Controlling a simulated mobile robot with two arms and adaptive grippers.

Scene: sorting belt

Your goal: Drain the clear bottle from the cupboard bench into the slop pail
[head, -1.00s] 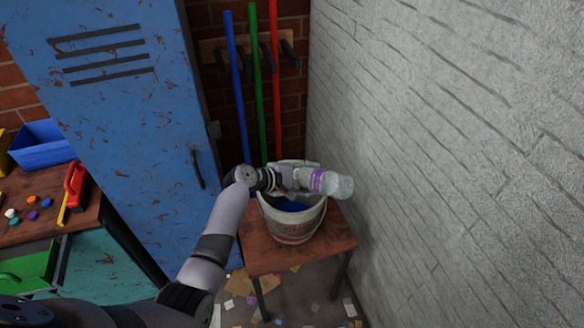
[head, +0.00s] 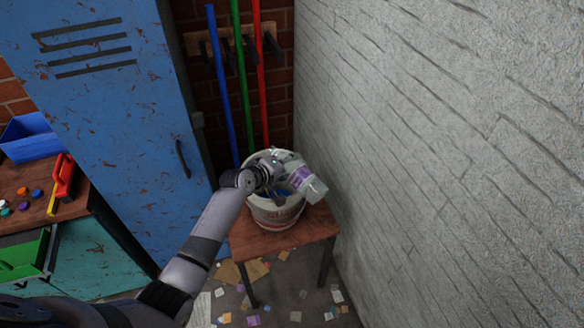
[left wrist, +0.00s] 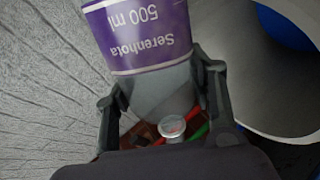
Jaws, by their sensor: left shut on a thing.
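My left gripper (head: 277,172) is shut on a clear bottle (head: 304,179) with a purple label, and holds it over the slop pail (head: 274,218). The bottle lies slanted, its broad end toward the lower right of the head view. In the left wrist view the bottle (left wrist: 140,35) sits between the two fingers, its label reading Serenhota 500 ml and its narrow end toward the bottom of the picture. The pail's pale wall (left wrist: 255,80) and blue inside show at the right. I cannot see any liquid running out. My right gripper is out of view.
The pail stands on a small wooden stool (head: 310,228), close to the grey wall (head: 430,150). A blue locker (head: 100,130) and several broom handles (head: 240,90) stand behind. A bench with a red-handled tool (head: 63,178) is at the left. Scraps litter the floor.

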